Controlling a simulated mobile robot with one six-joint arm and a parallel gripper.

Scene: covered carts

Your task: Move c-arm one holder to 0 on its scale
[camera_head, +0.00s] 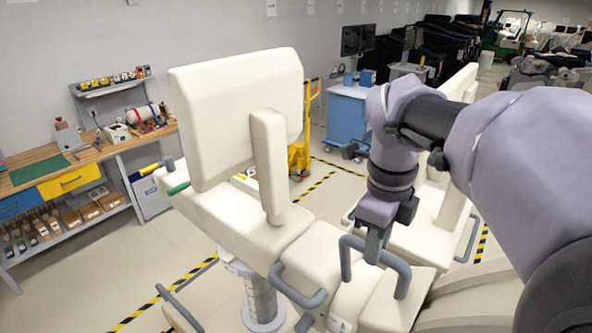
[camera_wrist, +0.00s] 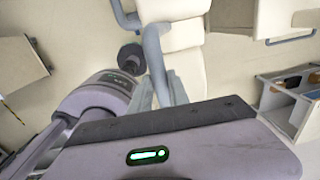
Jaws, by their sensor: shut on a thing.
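A white covered cart (camera_head: 320,262) stands in front of me, with a tall white panel (camera_head: 240,110) and a narrower upright (camera_head: 268,165). A grey bent handle (camera_head: 398,272) rises from its near right part. My gripper (camera_head: 374,248) points down and is shut on this handle. In the wrist view the handle (camera_wrist: 153,50) runs down between my fingers (camera_wrist: 162,92), over the white covers (camera_wrist: 180,45). I cannot tell which part is the c-arm one holder. No scale or 0 mark is readable in either view.
Another grey handle (camera_head: 298,290) sits left of the gripped one. A second white cart (camera_head: 425,235) stands close behind my gripper. A workbench (camera_head: 95,155) is at the left and a blue cabinet (camera_head: 347,115) at the back. Open floor (camera_head: 120,270) lies at the left.

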